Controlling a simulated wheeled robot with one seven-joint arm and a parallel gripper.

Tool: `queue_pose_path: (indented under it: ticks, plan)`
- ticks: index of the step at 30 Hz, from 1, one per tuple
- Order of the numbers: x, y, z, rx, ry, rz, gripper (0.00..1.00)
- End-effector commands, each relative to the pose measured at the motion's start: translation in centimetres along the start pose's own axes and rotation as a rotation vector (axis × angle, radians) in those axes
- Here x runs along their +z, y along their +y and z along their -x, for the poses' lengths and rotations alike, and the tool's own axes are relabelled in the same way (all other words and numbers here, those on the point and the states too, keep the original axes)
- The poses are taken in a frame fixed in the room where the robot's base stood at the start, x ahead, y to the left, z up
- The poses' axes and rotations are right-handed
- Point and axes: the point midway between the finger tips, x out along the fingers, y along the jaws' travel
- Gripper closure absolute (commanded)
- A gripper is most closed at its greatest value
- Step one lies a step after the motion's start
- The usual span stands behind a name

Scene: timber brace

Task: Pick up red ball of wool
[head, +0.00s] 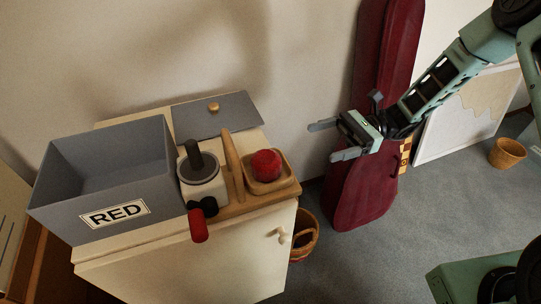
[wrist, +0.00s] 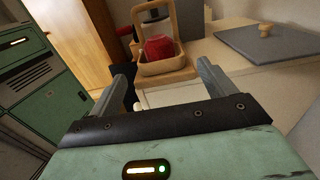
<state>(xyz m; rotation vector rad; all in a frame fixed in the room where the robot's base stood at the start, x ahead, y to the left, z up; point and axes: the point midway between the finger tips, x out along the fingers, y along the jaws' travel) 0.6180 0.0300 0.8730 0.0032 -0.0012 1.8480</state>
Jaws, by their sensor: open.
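The red ball of wool (head: 266,164) sits in a small square wooden tray (head: 286,184) at the right end of the cabinet top. It also shows in the wrist view (wrist: 160,48), ahead of the fingers. My gripper (head: 329,140) is open and empty, in the air to the right of the ball and apart from it. In the wrist view its two fingers (wrist: 165,78) stand wide apart, with the tray beyond them.
A grey box labelled RED (head: 115,214), a grinder-like device (head: 202,175) with a red handle and an upright wooden handle (head: 233,165) stand left of the ball. A grey lid (head: 214,116) lies behind. A dark red long object (head: 362,195) leans at the wall. Baskets (head: 304,236) stand on the floor.

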Motion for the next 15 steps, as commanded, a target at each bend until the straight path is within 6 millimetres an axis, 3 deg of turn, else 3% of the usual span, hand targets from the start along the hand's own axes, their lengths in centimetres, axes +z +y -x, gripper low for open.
queue_pose_path:
  ticks: [9,15]
  plan:
    - [0.2,0.2,-6.8,0.007,0.001,-0.001,0.17]
    - [0.1,0.2,-9.7,0.005,0.002,-0.001,0.17]
